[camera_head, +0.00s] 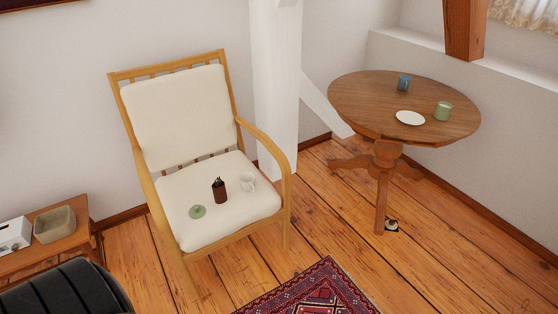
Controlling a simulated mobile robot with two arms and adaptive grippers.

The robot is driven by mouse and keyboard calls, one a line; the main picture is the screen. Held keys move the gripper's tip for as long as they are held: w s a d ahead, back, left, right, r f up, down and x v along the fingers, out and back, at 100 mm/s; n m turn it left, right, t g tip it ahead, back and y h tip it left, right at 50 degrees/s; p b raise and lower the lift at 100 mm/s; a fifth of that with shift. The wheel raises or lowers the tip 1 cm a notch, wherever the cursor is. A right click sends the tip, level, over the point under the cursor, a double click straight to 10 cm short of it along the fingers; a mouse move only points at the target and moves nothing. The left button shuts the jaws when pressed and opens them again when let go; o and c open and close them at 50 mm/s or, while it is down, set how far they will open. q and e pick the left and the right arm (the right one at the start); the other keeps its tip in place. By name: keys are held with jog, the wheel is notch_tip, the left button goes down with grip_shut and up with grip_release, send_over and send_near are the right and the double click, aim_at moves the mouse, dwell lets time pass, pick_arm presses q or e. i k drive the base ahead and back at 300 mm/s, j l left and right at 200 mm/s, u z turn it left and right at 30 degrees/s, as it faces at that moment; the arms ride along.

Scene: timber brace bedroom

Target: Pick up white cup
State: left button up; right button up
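The white cup (247,182) stands upright on the cream seat cushion (240,215) of the wooden armchair, towards the right side of the seat. Just left of it is a dark brown pot-like holder (219,192) with something dark sticking out of its top. A small green disc or saucer (197,211) lies further left on the seat. Neither of my grippers is in view.
A round wooden table (355,100) at right holds a blue cup (403,82), a green cup (443,111) and a white plate (410,118). The chair's right armrest (270,145) borders the seat. A red rug (310,290) lies in front.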

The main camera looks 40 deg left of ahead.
aim_at(246, 180)
jog(key=i+l+u, duration=0.1)
jog(key=i+u, duration=0.2)
jog(key=i, duration=0.2)
jog(key=i+l+u, duration=0.15)
jog(key=i+u, duration=0.2)
jog(key=i+l+u, duration=0.3)
jog(key=i, duration=0.25)
